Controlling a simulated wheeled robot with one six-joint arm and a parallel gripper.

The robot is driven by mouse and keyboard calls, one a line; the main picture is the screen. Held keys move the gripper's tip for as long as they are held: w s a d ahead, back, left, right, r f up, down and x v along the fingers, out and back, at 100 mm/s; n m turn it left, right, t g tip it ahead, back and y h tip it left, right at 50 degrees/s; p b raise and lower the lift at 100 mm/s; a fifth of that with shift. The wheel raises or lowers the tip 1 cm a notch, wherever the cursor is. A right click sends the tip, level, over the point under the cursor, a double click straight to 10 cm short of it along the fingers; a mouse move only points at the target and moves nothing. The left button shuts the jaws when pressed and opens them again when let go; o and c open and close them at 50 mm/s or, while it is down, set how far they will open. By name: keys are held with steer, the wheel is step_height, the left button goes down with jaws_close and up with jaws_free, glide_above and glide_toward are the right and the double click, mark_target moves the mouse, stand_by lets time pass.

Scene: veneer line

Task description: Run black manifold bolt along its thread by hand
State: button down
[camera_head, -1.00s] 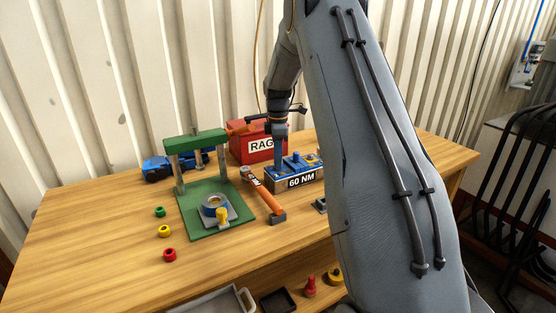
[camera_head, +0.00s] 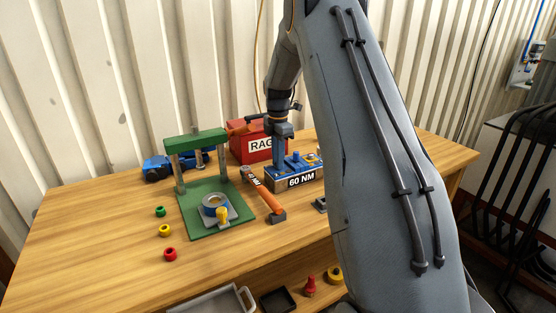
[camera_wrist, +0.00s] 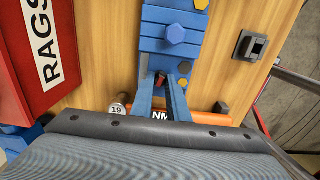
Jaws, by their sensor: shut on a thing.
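The blue manifold block (camera_head: 300,165) sits on a base marked "60 NM" at the back of the bench. In the wrist view, the blue block (camera_wrist: 172,45) carries a blue hex bolt (camera_wrist: 175,34), a yellow one (camera_wrist: 201,4) and a dark grey one (camera_wrist: 184,67). My gripper (camera_head: 279,163) points down at the block's left end. In the wrist view, my gripper's blue fingers (camera_wrist: 160,82) are closed around a small dark, reddish piece (camera_wrist: 161,80) at the block's near end. The fingers hide most of it, so I cannot confirm it is the black bolt.
An orange-handled wrench (camera_head: 263,195) lies close in front of the block. A red RAGS box (camera_head: 250,149) stands behind it. A green press (camera_head: 205,190) stands left, with coloured knobs beside it.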

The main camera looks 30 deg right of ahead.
steer(key=c, duration=1.7)
jaws_free()
steer(key=shift+r+b, duration=1.05)
steer(key=shift+r, duration=2.9)
